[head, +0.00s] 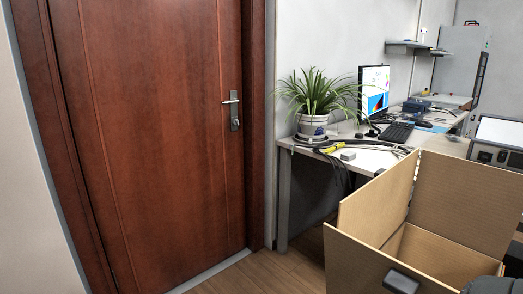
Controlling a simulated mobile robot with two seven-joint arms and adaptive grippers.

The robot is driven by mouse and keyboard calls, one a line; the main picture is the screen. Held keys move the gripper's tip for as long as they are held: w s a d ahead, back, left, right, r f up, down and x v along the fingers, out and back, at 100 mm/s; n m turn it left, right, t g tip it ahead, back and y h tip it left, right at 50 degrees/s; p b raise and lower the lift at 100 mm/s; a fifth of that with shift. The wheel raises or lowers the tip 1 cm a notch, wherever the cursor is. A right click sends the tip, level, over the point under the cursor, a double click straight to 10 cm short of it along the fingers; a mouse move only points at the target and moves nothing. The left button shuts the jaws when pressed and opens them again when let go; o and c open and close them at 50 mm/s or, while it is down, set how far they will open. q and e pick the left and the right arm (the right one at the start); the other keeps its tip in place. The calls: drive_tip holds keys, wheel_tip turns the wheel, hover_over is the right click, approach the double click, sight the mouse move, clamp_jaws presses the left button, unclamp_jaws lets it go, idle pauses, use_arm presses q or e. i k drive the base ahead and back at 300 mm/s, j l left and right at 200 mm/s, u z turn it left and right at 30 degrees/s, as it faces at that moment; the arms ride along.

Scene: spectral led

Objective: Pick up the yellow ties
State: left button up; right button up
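A small yellow item (325,149), which looks like the yellow ties, lies near the left front edge of the desk (378,159). It is among dark cables, below the potted plant. It is too small to tell how many ties there are or whether they are wrapped around the cables.
An open cardboard box (365,261) with raised flaps stands before the desk at the lower right. A potted plant (313,123), a monitor (374,91) and a keyboard (397,132) are on the desk. A closed brown door (160,130) fills the left. A strip of wooden floor (285,272) is clear.

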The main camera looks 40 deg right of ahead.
sight(333, 148)
drive_tip(key=i+z, duration=0.35)
drive_tip(key=i+j+z, duration=0.1)
drive_tip(key=i+z, duration=0.25)
drive_tip(key=i, duration=0.15)
drive_tip(key=i+j+z, duration=0.35)
drive_tip(key=i+z, duration=0.3)
drive_tip(key=z, duration=0.15)
drive_tip(key=i+j+z, duration=0.15)
drive_tip(key=i+z, duration=0.15)
drive_tip(key=z, duration=0.15)
drive_tip(key=i+j+z, duration=0.25)
drive_tip(key=z, duration=0.25)
drive_tip(key=i+j+z, duration=0.5)
drive_tip(key=j, duration=0.2)
